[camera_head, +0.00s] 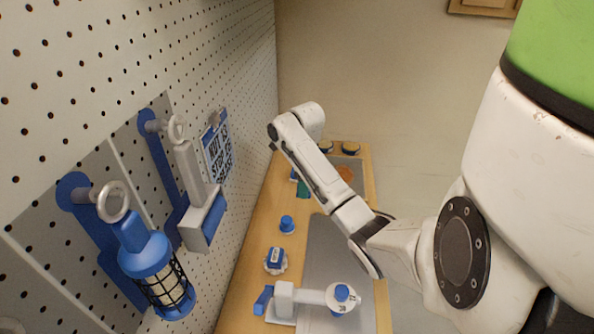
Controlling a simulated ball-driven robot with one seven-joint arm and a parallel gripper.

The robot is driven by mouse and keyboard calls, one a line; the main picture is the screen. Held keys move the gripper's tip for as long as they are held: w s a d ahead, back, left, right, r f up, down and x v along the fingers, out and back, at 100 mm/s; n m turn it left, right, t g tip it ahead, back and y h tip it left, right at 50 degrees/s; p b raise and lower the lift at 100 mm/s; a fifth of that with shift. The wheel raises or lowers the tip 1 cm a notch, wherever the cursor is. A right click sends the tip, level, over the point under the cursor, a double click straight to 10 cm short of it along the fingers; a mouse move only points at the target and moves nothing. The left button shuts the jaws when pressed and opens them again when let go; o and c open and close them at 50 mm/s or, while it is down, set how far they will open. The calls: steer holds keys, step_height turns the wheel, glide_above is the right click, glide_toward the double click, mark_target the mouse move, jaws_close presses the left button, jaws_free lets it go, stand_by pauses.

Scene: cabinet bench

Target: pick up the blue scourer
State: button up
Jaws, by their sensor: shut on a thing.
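I cannot make out the blue scourer for certain. A small patch of blue (293,174) shows beside my arm at the far part of the bench, too small to identify. My arm reaches from the right over the bench, and its far end bends away at the upper middle. My gripper is not visible; the arm hides the area behind and below it.
The narrow wooden bench (241,293) has a grey mat (322,253). On it are a blue-and-white device (312,296), a round blue-topped item (275,262) and a blue knob-like item (287,223). A blue lantern (150,262) hangs on the pegboard (70,60) at left.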

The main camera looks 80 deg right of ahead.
steer(key=shift+s+a+r+p, duration=0.5)
steer(key=shift+s+r+p, duration=0.1)
steer(key=shift+r+p, duration=0.1)
steer(key=shift+s+d+f+b, duration=0.1)
steer(key=shift+d+b, duration=0.1)
steer(key=shift+b, duration=0.4)
steer(key=shift+s+a+r, duration=0.15)
steer(key=shift+s+r, duration=0.05)
steer(key=shift+r, duration=0.1)
steer(key=shift+s+a+r, duration=0.2)
steer(key=shift+s+a, duration=0.5)
steer(key=shift+s+a+r, duration=0.15)
steer(key=shift+s+a, duration=0.5)
steer(key=shift+a, duration=0.05)
